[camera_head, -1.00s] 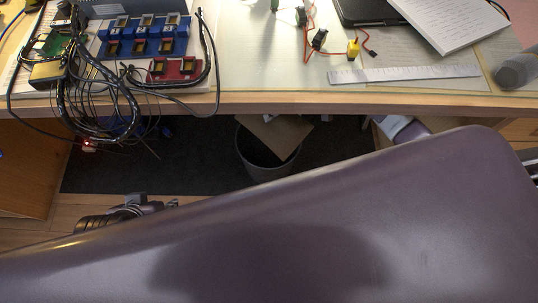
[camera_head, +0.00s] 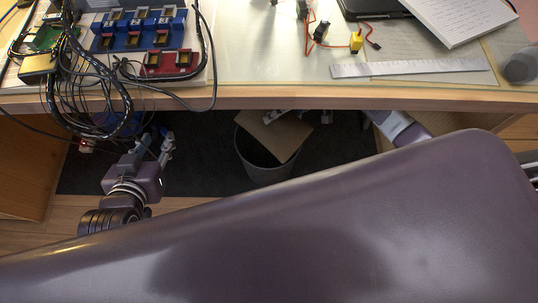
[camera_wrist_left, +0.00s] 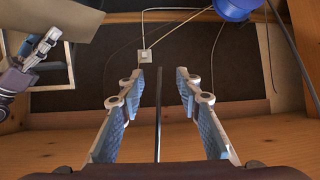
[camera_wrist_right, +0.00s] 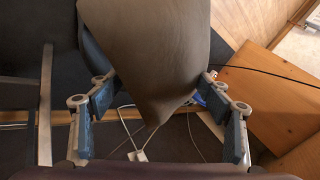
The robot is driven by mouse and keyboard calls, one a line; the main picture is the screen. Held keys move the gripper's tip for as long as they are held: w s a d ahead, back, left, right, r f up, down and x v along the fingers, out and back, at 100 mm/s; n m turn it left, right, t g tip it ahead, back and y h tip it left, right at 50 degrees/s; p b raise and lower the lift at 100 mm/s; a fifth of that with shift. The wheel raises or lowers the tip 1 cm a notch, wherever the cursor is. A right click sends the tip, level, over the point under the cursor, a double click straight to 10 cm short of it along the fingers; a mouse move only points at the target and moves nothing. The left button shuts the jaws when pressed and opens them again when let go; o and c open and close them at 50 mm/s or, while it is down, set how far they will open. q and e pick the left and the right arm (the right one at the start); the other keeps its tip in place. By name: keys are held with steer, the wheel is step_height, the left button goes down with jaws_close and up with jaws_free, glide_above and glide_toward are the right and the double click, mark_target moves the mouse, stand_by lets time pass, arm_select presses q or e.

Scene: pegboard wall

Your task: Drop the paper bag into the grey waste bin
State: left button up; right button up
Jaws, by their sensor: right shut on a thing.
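The brown paper bag (camera_head: 283,139) is over the mouth of the grey waste bin (camera_head: 262,172) under the desk, tilted. My right gripper (camera_head: 276,117), partly hidden by the desk edge, is shut on the bag. In the right wrist view the bag (camera_wrist_right: 150,55) fills the space between the fingers. I cannot tell whether the bag touches the bin's rim. My left gripper (camera_head: 160,148) is open and empty, left of the bin; its spread fingers also show in the left wrist view (camera_wrist_left: 160,95).
The desk edge (camera_head: 300,102) overhangs the bin. Cables (camera_head: 100,120) hang at the left near my left gripper. Electronics, a ruler (camera_head: 410,68) and paper (camera_head: 455,20) lie on the desk. Dark mat (camera_head: 215,170) is clear between left gripper and bin.

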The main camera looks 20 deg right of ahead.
steer(key=shift+f+b, duration=0.5)
steer(key=shift+f, duration=0.05)
arm_select(q)
steer(key=w+d+r+t+h, duration=0.1)
steer(key=w+r+t, duration=0.2)
steer(key=r, duration=0.3)
steer(key=shift+w+d+r+t, duration=0.15)
steer(key=shift+w+d+t, duration=0.15)
steer(key=shift+d, duration=0.1)
arm_select(e)
steer(key=o, duration=1.1)
steer(key=shift+o, duration=0.2)
steer(key=v, duration=1.2)
steer(key=shift+f, duration=0.1)
